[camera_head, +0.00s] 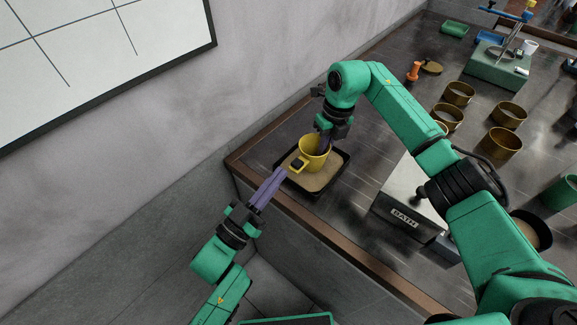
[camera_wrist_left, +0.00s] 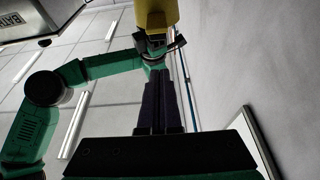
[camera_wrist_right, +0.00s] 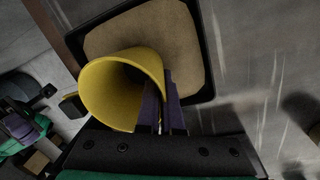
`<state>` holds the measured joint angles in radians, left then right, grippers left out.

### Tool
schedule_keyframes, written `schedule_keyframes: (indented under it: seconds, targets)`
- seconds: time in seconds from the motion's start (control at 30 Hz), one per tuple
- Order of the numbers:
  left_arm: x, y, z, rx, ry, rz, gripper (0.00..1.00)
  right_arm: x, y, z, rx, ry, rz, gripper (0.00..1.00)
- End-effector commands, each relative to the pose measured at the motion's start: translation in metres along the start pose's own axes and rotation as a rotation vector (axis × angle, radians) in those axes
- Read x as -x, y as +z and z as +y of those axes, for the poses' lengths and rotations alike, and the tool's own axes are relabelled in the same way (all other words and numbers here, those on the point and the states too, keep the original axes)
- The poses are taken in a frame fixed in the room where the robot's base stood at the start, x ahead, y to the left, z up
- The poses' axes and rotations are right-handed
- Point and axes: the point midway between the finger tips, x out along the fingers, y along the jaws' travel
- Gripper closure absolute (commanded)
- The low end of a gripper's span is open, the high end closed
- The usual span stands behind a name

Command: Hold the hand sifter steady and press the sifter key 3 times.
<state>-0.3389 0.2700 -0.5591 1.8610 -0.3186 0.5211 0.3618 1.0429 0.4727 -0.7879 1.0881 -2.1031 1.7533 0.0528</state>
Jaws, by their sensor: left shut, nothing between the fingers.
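The hand sifter (camera_head: 318,158) is a yellow cup with a handle and a small dark sifter key (camera_head: 297,164) on its left side. It is over a black tray of sand (camera_head: 325,182); I cannot tell how high. My right gripper (camera_head: 324,143) is shut on the sifter's wall at the rim, as the right wrist view (camera_wrist_right: 158,104) shows. My left gripper (camera_head: 281,174) is shut and empty, its purple fingertips close to the key. In the left wrist view its fingers (camera_wrist_left: 158,75) point at the yellow sifter (camera_wrist_left: 157,12). Contact with the key cannot be told.
A grey box marked BATH (camera_head: 405,210) stands right of the tray. Several brass bowls (camera_head: 500,142), an orange-handled tool (camera_head: 413,71) and a green device (camera_head: 496,66) stand further back. The table's wooden edge (camera_head: 335,240) runs below the tray. A wall is at the left.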

Motion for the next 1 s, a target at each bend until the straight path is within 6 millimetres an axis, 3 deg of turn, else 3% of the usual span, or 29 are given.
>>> schedule_keyframes:
  seconds: [0.1,0.27,0.83,0.87,0.93,1.0]
  targets:
    - [0.026,0.0,0.001,0.0,0.001,-0.002,1.0,-0.002,-0.001,0.0,-0.001,-0.001,0.004,1.0]
    - [0.045,-0.001,0.0,-0.001,0.001,0.002,1.0,-0.002,-0.001,0.0,0.0,-0.001,0.004,1.0]
    - [0.048,-0.002,0.0,-0.001,0.001,0.005,1.0,-0.002,-0.001,0.0,-0.001,-0.002,0.004,1.0]
    - [0.048,-0.002,0.0,-0.001,0.001,0.005,1.0,-0.002,-0.001,0.0,-0.001,-0.002,0.004,0.93]
    - [0.048,-0.002,0.0,-0.001,0.001,0.005,1.0,-0.002,-0.001,0.0,-0.001,-0.002,0.004,0.66]
    - [0.048,-0.002,0.0,-0.001,0.001,0.005,1.0,-0.002,-0.001,-0.001,-0.001,-0.002,0.004,0.62]
